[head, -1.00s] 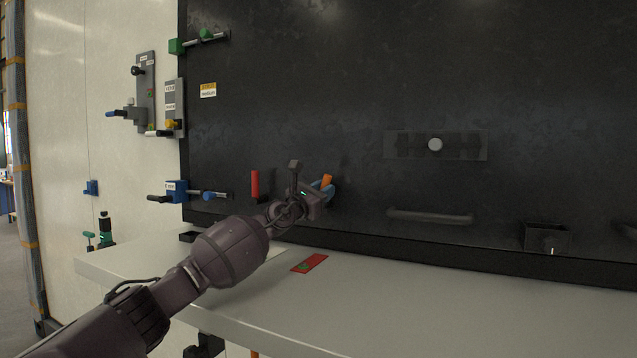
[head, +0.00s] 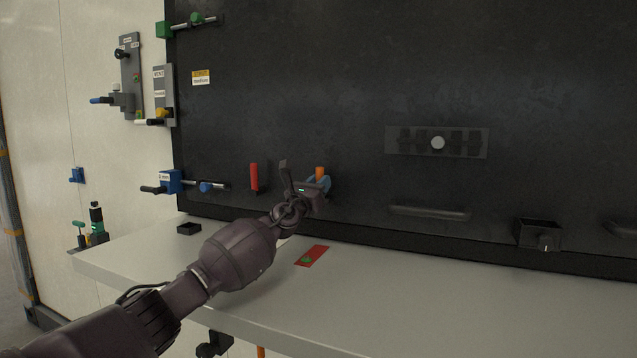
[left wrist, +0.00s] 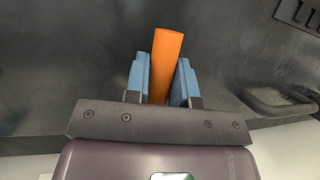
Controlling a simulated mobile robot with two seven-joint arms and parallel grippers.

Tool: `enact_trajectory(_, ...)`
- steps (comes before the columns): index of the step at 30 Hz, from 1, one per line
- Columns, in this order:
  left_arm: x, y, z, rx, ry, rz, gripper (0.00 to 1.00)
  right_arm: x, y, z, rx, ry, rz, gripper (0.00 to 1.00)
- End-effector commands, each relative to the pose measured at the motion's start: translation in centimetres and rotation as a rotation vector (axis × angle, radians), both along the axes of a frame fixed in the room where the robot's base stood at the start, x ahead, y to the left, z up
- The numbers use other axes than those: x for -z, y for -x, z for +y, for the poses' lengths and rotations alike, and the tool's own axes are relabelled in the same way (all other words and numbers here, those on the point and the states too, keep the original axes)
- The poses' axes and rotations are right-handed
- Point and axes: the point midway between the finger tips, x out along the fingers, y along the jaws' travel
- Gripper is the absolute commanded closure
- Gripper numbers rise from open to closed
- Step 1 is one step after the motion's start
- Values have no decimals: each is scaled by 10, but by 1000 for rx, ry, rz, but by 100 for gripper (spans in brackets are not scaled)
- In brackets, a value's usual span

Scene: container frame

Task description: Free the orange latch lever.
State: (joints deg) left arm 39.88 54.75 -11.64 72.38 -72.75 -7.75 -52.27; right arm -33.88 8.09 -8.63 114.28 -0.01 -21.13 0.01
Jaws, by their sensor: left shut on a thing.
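The orange latch lever (head: 320,173) stands out at the dark panel, its upper end showing above my left gripper (head: 318,184). In the left wrist view the orange lever (left wrist: 167,50) sits between the two blue fingers of my left gripper (left wrist: 160,82). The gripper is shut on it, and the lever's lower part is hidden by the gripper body. In the head view the lever looks about upright. My right gripper is in neither view.
A red handle (head: 254,177) is on the panel just left of my gripper. A red card (head: 316,252) with a green mark lies on the pale shelf (head: 420,290). A black box (head: 537,234) and a dark bar handle (head: 430,212) are to the right.

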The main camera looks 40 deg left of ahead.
Motion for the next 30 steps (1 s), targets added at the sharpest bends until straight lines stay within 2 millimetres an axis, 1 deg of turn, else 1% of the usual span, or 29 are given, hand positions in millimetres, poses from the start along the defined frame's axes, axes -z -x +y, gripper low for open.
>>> enact_trajectory(5,-2,0,1,1,10,-4,100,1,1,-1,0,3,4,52)
enact_trajectory(6,-2,0,1,1,10,-4,75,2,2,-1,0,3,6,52)
enact_trajectory(9,-2,0,1,1,9,-3,60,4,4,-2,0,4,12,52)
enact_trajectory(11,-1,0,1,1,8,-3,52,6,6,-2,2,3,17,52)
enact_trajectory(17,-1,0,1,1,5,-2,52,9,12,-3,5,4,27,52)
enact_trajectory(22,1,3,0,0,3,-1,52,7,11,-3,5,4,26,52)
enact_trajectory(26,4,13,1,-1,1,-1,52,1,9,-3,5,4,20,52)
enact_trajectory(30,10,29,-1,1,3,0,52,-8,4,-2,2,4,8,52)
